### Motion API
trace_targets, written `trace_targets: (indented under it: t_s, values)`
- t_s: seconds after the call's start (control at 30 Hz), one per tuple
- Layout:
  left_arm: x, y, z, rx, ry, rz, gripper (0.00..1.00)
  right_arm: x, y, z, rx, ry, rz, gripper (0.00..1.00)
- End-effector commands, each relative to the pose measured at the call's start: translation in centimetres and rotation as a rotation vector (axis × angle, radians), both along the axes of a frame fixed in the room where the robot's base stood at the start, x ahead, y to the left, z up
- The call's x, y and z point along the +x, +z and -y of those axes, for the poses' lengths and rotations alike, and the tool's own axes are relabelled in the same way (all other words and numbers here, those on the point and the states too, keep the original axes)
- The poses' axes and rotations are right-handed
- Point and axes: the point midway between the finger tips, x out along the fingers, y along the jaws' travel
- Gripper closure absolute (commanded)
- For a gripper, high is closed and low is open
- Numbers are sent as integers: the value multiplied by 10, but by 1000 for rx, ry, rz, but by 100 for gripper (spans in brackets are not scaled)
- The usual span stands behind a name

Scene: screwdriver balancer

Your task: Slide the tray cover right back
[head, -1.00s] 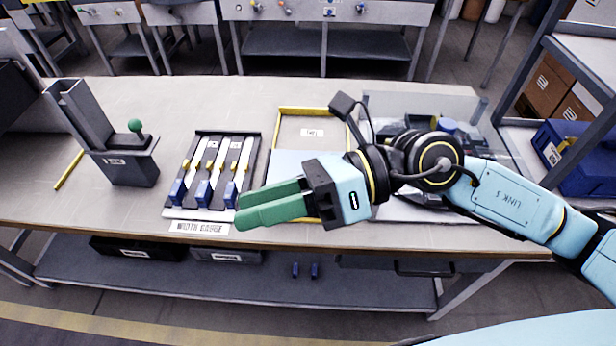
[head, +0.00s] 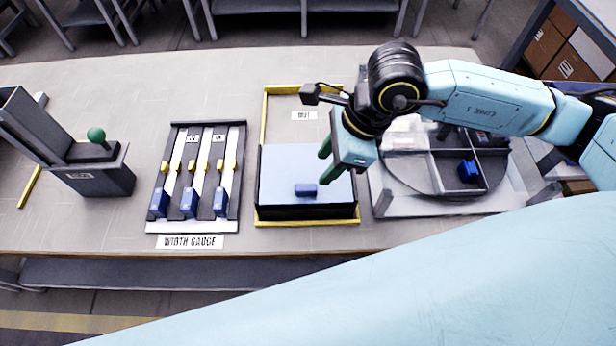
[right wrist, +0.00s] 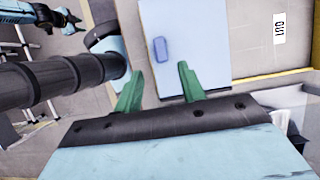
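The pale blue tray cover (head: 290,167) lies over the front part of the yellow-rimmed tray (head: 264,113). The tray's back part shows bare, with a small label. A blue handle (head: 306,190) stands on the cover near its front edge; it also shows in the right wrist view (right wrist: 160,50). My right gripper (head: 325,164) is above the cover's right side, fingers down. In the right wrist view its green fingers (right wrist: 157,88) are apart and empty, with the handle beyond them, untouched.
A width gauge (head: 157,226) with several slots stands left of the tray. A dark block with a green knob (head: 96,136) is further left. A round divided turntable (head: 400,178) under a clear cover is close on the right. Bare table lies behind the tray.

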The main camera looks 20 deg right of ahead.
Motion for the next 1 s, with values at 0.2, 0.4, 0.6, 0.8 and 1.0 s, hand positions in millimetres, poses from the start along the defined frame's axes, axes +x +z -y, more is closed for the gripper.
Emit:
trace_targets:
  t_s: [0.2, 0.4, 0.6, 0.8, 1.0]
  values:
    - [-1, 0, 0, -1, 0, 0, 64, 5, -44, -18, 1, 1, -3, 60]
    - [26, 1, 2, -5, -1, 43, 64, 8, -70, -28, 2, 0, -2, 60]
    - [28, 1, 2, -5, -1, 45, 64, 9, -79, -32, 1, 0, 0, 60]
    - [18, 1, 2, -3, -1, 30, 64, 9, -79, -32, 1, 1, 1, 60]
    - [14, 0, 1, -3, -1, 24, 64, 9, -79, -32, 1, 1, 1, 81]
